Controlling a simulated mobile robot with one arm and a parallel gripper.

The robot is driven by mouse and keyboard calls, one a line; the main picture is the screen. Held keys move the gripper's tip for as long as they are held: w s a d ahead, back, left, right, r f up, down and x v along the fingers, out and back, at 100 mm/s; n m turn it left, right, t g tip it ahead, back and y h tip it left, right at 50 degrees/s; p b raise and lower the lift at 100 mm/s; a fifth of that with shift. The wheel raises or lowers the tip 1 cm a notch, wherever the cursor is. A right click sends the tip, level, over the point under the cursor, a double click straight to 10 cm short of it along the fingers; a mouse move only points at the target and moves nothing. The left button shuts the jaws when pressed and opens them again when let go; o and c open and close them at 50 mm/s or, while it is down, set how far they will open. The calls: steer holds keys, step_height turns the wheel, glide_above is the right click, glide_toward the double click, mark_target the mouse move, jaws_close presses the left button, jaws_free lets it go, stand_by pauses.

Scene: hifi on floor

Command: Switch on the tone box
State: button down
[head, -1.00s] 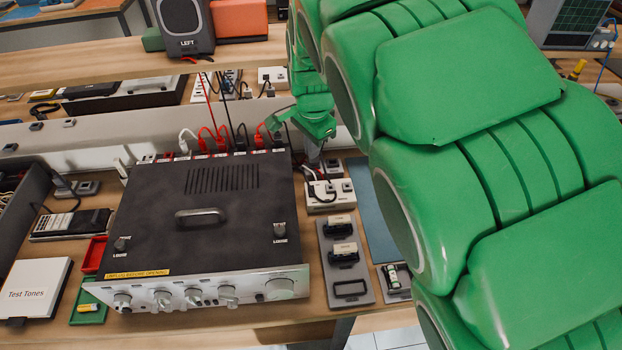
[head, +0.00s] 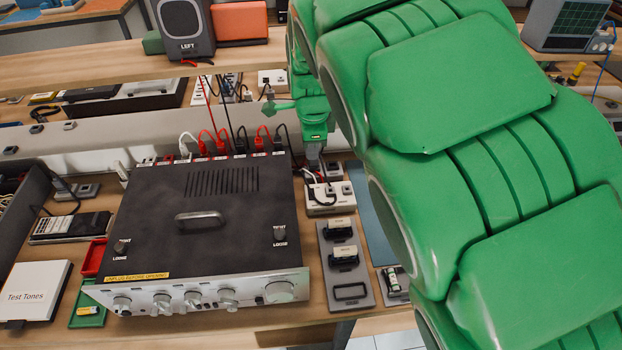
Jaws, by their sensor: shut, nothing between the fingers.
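A white box lettered "Test Tones" (head: 33,291) lies flat at the front left of the bench. A small pale box (head: 322,207) with dark sockets or switches and a cable stands right of the amplifier, just in front of my gripper. I cannot tell for certain which is the tone box, and no switch state is readable. My gripper (head: 313,165) points down behind the amplifier's right rear corner, close to the pale box. Its fingers are shut and empty. Whether the tips touch anything is unclear, as cables and the small scale hide it.
A black amplifier (head: 200,215) with a silver knobbed front fills the bench centre, with red, white and black cables at its rear. A grey panel (head: 345,265) with two fuse-like parts lies right of it. A shelf with a speaker (head: 185,25) stands behind. My green arm covers the right.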

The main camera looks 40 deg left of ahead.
mark_target(311, 189)
steer(key=f, duration=0.8)
steer(key=w+a+f, duration=0.1)
steer(key=f, duration=0.4)
steer(key=shift+w+a+f, duration=0.1)
steer(key=shift+f, duration=0.35)
steer(key=shift+f, duration=0.1)
steer(key=shift+w+a, duration=0.1)
steer(key=shift+w, duration=0.05)
steer(key=shift+s+d, duration=0.6)
steer(key=shift+s, duration=0.05)
step_height(311, 189, up, 14)
steer(key=w+a, duration=0.1)
stand_by(0.7)
